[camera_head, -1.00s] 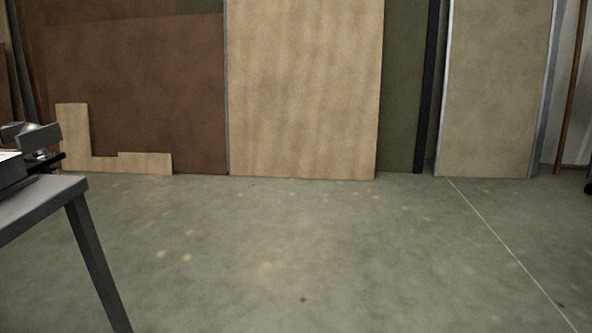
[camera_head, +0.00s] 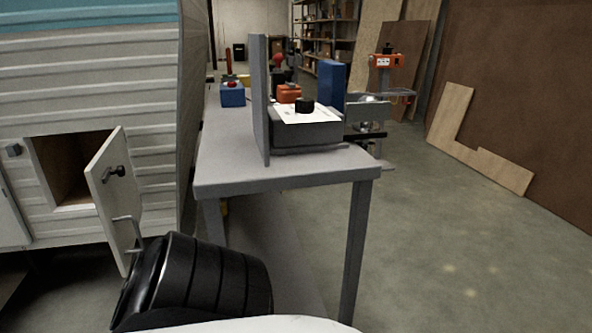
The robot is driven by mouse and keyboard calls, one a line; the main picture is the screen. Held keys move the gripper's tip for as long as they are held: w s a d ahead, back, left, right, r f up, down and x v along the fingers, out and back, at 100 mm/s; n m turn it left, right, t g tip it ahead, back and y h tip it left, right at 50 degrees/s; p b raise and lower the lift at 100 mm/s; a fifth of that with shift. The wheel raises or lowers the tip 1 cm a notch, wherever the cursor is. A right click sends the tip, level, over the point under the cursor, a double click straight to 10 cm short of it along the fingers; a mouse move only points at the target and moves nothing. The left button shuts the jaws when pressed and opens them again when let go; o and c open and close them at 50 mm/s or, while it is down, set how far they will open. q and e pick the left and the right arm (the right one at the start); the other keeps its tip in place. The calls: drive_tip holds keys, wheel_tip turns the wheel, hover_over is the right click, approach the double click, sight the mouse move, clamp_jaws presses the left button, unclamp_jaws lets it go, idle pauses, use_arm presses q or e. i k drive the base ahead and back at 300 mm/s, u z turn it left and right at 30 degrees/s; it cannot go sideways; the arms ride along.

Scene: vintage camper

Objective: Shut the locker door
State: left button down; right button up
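The locker door (camera_head: 112,190) is a small pale panel on the side of the white camper (camera_head: 95,90). It stands open, swung outward to the right of the dark locker opening (camera_head: 68,170).
A black ribbed object (camera_head: 215,275) overlaps the door's lower edge in the picture; I cannot tell if they touch. A grey workbench (camera_head: 225,165) with a vise, a blue box and tools stands to the right. Floor (camera_head: 440,250) at right is clear.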

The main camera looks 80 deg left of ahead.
sight(117, 202)
drive_tip(key=u, duration=3.5)
drive_tip(key=i, duration=0.4)
drive_tip(key=u, duration=0.05)
drive_tip(key=k, duration=1.2)
drive_tip(key=u, duration=0.85)
drive_tip(key=i, duration=1.35)
drive_tip(key=z, duration=0.3)
